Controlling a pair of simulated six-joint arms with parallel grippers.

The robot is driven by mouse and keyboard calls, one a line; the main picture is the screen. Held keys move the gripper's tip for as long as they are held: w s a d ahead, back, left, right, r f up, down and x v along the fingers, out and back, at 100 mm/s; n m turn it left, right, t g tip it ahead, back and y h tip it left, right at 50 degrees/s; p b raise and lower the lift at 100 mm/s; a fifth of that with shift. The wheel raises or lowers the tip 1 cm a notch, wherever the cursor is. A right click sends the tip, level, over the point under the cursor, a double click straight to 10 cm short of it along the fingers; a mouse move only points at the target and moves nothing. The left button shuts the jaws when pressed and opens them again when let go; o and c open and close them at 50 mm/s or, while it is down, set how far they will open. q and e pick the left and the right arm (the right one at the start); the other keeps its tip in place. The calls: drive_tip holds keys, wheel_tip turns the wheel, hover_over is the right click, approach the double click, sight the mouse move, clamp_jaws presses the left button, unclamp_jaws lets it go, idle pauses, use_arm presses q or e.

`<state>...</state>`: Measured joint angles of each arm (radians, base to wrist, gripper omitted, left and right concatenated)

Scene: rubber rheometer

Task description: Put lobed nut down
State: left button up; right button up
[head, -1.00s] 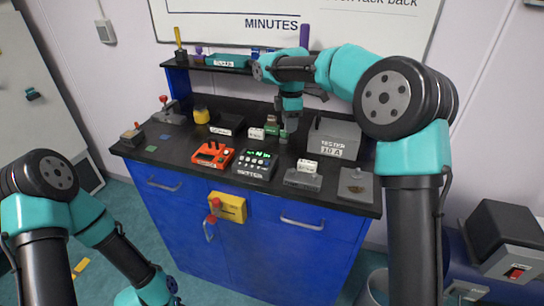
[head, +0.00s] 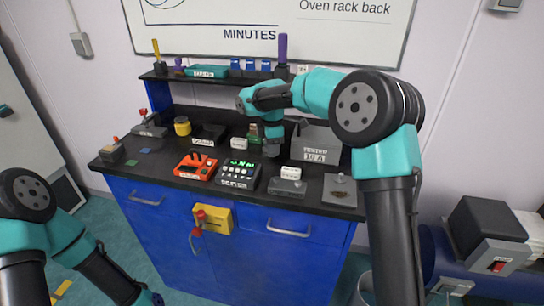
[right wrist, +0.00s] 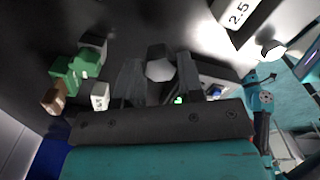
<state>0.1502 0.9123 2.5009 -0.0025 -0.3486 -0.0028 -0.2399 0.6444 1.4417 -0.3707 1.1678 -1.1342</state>
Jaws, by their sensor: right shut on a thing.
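My right gripper (head: 272,150) is low over the black bench top (head: 165,160), left of the grey tester box (head: 318,143). In the right wrist view its two dark fingers (right wrist: 160,80) are on either side of a small grey faceted piece, which looks like the lobed nut (right wrist: 160,66). The nut's underside is hidden, and I cannot tell whether it touches the bench. In the head view the arm hides the nut.
In front are an orange tray (head: 195,167), a black instrument (head: 239,175), a labelled grey block (head: 289,181) and a grey plate (head: 340,190). A shelf (head: 215,77) runs behind.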

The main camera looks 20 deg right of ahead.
sight(272, 164)
drive_tip(key=shift+f, duration=1.85)
drive_tip(key=shift+f, duration=0.1)
drive_tip(key=o, duration=0.9)
drive_tip(key=shift+o, duration=0.2)
wheel_tip(272, 164, up, 12)
drive_tip(key=shift+r, duration=0.15)
